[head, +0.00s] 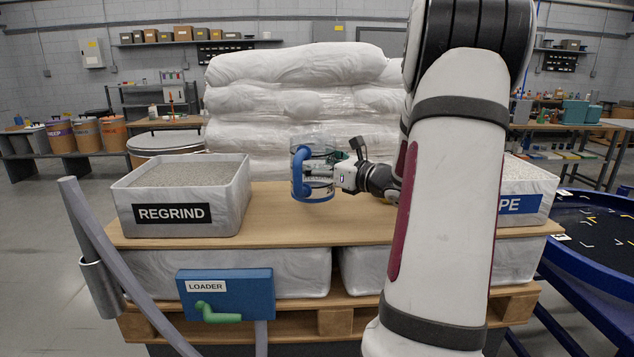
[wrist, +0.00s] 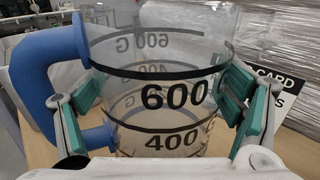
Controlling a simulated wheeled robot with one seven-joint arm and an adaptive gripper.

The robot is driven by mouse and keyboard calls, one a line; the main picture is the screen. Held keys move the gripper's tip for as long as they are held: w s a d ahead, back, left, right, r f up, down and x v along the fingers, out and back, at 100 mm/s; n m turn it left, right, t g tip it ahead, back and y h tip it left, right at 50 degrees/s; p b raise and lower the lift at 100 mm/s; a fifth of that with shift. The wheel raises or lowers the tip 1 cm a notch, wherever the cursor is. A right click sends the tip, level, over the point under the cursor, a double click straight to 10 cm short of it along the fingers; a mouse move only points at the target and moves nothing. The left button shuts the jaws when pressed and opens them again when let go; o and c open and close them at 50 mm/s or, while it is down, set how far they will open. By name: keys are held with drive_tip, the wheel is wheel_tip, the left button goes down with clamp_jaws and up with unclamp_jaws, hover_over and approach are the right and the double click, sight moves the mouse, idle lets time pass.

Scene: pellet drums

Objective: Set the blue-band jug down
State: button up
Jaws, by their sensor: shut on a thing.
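The clear jug with a blue handle and blue bands (head: 317,189) is upright over the middle of the wooden board (head: 270,226). I cannot tell whether its base touches the board. My gripper (head: 335,175) comes from the right and is shut around the jug's body. In the wrist view the jug (wrist: 165,125) shows black rings and the marks 600 and 400, with its blue handle on the left. The green finger pads of my gripper (wrist: 158,98) press on both sides. The jug looks empty, and its base is hidden there.
A REGRIND bin of grey pellets (head: 180,213) stands on the board at left. Wrapped sacks (head: 290,100) rise behind. A blue LOADER box (head: 225,296) is in front. Bare board surrounds the jug.

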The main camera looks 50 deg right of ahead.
sight(317, 178)
wheel_tip(317, 178, down, 4)
drive_tip(key=shift+f, duration=0.1)
idle(0.4)
drive_tip(key=o, duration=1.6)
drive_tip(key=s, duration=0.8)
drive_tip(key=s+a, duration=0.1)
drive_tip(key=s, duration=0.3)
